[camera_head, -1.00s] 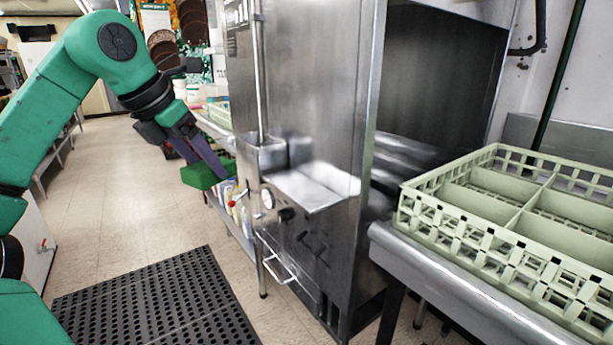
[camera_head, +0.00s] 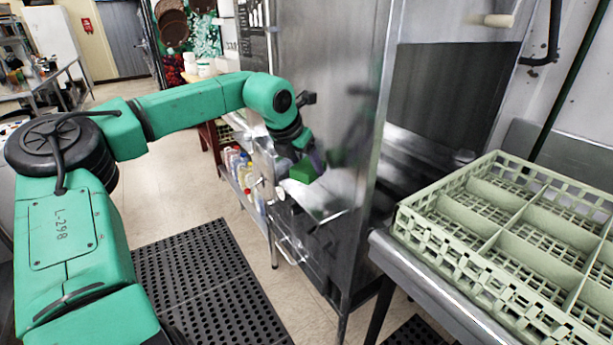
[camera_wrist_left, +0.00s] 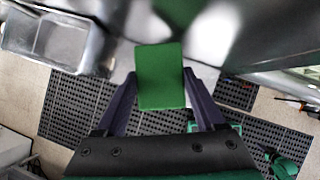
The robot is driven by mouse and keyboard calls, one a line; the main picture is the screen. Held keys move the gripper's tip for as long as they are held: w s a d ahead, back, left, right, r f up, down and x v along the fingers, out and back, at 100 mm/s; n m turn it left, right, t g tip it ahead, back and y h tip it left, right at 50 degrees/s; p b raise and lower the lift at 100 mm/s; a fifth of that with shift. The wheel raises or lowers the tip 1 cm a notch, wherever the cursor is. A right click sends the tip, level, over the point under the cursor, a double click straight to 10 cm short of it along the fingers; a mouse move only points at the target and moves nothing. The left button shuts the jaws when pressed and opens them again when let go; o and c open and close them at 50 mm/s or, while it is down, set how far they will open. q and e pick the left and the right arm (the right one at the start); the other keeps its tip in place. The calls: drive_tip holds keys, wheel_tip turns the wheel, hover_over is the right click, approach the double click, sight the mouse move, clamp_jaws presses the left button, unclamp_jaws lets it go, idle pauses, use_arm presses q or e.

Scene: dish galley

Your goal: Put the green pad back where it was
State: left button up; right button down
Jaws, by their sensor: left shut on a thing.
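The green pad (camera_wrist_left: 160,75) is a flat green block between the two dark fingers of my left gripper (camera_wrist_left: 160,95) in the left wrist view. My left gripper (camera_head: 312,165) is shut on it. In the head view the green pad (camera_head: 302,171) shows partly, in front of the steel dish machine (camera_head: 335,90) and above its small front ledge (camera_head: 322,200). I cannot tell whether the pad touches the ledge. My right gripper is not in view.
A pale green dish rack (camera_head: 450,250) sits on the steel counter (camera_head: 420,285) at right. Several bottles (camera_head: 240,170) stand on a low shelf left of the machine. A black perforated mat (camera_head: 215,285) lies on the floor. A steel basin (camera_wrist_left: 55,40) shows in the wrist view.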

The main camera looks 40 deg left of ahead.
sight(306, 197)
use_arm(q)
wheel_tip(306, 197, down, 6)
drive_tip(key=shift+s+a+r+p, duration=0.1)
drive_tip(key=shift+s+r+p, duration=0.1)
drive_tip(key=shift+p, duration=0.55)
drive_tip(key=shift+w+f, duration=0.2)
drive_tip(key=shift+f, duration=0.05)
drive_tip(key=shift+w, duration=0.1)
drive_tip(key=shift+f, duration=0.15)
drive_tip(key=o, duration=1.2)
drive_tip(key=shift+r, duration=0.3)
drive_tip(key=b+v, duration=0.2)
drive_tip(key=v, duration=0.9)
drive_tip(key=shift+s+r, duration=0.25)
drive_tip(key=shift+s, duration=0.1)
